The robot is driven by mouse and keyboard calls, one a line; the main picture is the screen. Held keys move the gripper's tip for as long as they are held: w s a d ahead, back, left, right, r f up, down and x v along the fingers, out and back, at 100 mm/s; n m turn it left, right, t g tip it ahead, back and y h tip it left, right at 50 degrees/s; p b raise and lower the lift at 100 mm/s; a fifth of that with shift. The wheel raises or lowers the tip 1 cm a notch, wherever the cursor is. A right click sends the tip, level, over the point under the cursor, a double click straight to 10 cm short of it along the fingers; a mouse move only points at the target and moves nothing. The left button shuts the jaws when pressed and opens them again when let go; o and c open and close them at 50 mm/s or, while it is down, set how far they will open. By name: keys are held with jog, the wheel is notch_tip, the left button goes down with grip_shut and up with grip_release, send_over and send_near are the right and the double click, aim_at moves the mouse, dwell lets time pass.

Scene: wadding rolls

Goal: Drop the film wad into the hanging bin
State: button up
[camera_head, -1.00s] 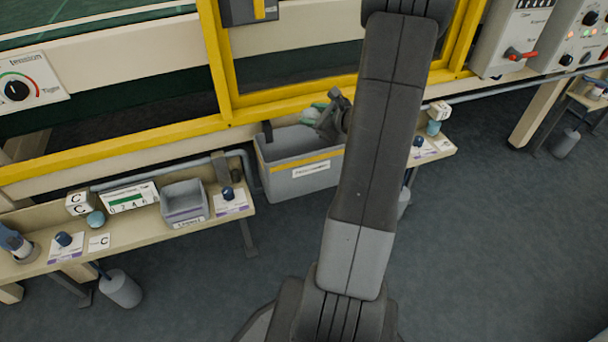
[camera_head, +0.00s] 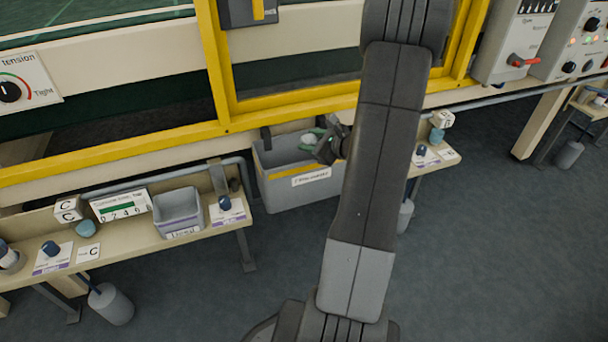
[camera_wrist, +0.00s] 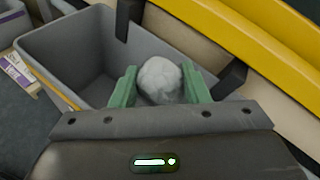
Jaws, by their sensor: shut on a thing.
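The film wad (camera_wrist: 160,79) is a pale, whitish crumpled ball. It sits between the green fingers of my gripper (camera_wrist: 157,88) in the wrist view. My gripper is shut on it and holds it over the hanging bin (camera_wrist: 70,65), whose open inside looks empty where visible. In the head view the grey bin (camera_head: 278,195) hangs by dark hooks below the yellow frame, with a yellow stripe and a white label. My gripper (camera_head: 314,139) and the small wad (camera_head: 308,140) show at its upper rim. My arm hides the bin's right side.
A yellow frame (camera_head: 120,155) runs behind and above the bin. Left of it, a shelf (camera_head: 150,242) bears a small grey tray (camera_head: 180,210), knobs and cards. Another shelf (camera_head: 435,162) stands to the right. Grey floor is open in front.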

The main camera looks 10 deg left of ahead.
jog(key=o, duration=1)
jog(key=shift+o, duration=0.2)
jog(key=p+v, duration=0.3)
jog(key=v, duration=1)
jog(key=shift+s+d+r, duration=0.2)
jog(key=shift+d, duration=0.1)
jog(key=shift+a, duration=0.1)
jog(key=b+x, duration=0.3)
jog(key=x, duration=1)
jog(key=shift+a+f, duration=0.1)
jog(key=shift+f, duration=0.1)
jog(key=shift+w+a+r+p, duration=0.1)
jog(key=shift+w+r+p, duration=0.1)
jog(key=shift+r+p, duration=1.45)
jog(key=shift+r+b, duration=0.2)
jog(key=shift+b, duration=0.15)
